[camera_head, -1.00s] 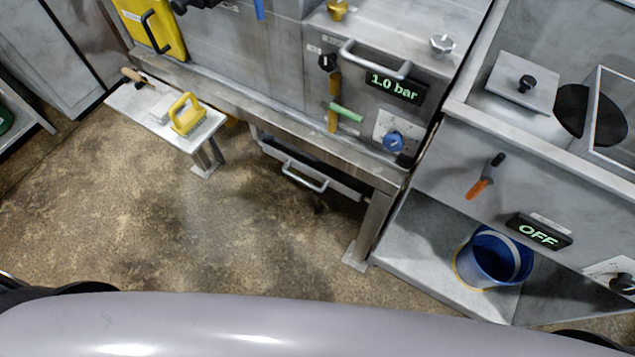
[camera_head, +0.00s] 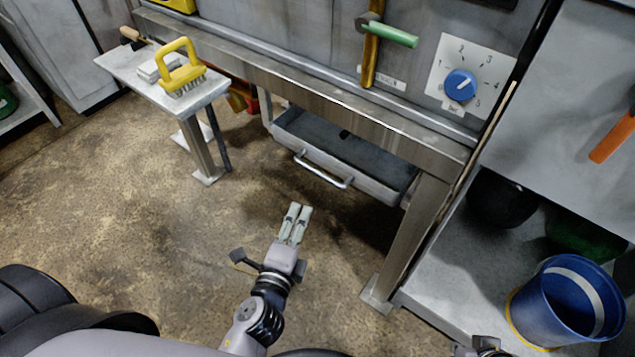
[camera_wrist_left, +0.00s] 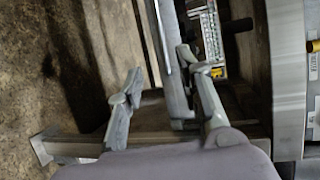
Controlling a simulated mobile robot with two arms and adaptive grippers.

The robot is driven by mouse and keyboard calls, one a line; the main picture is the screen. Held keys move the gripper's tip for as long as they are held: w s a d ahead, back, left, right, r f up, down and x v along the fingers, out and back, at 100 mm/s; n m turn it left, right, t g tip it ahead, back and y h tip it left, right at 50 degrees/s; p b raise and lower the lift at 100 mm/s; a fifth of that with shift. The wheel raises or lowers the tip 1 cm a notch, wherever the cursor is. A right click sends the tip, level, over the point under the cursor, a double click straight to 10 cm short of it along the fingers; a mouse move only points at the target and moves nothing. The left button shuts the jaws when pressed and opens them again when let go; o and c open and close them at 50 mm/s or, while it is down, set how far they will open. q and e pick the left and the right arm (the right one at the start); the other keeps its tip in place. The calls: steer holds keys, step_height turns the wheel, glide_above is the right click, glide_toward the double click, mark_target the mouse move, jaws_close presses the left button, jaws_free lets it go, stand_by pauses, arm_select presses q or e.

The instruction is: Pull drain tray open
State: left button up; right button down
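The drain tray (camera_head: 372,186) is a shallow grey metal tray with a dark inside, under the compactor frame. Its front carries a silver bar handle (camera_head: 322,173). My left gripper (camera_head: 298,208) is in front of and below the handle in the head view, apart from it there, with its fingers pointing toward the tray. The left wrist view shows its two fingers spread, with a long grey metal edge between or behind them; I cannot tell whether that is the tray. Only a dark part of what looks like my right gripper (camera_head: 486,344) shows at the bottom edge.
A small bench (camera_head: 130,75) with a yellow-handled brush (camera_head: 182,72) stands left of the tray. A compactor leg (camera_head: 412,240) stands close on the right. A blue bucket (camera_head: 565,305) sits on the low shelf at right. The floor before the tray is clear.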

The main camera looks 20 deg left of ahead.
mark_target(317, 175)
arm_select(q)
steer(key=w+f, duration=0.1)
steer(key=w, duration=0.4)
steer(key=w+f, duration=0.1)
steer(key=w, duration=0.5)
steer(key=w+f, duration=0.1)
steer(key=w, duration=0.5)
steer(key=shift+a+f, duration=0.1)
steer(key=shift+a, duration=0.3)
steer(key=shift+s, duration=0.1)
jaws_close()
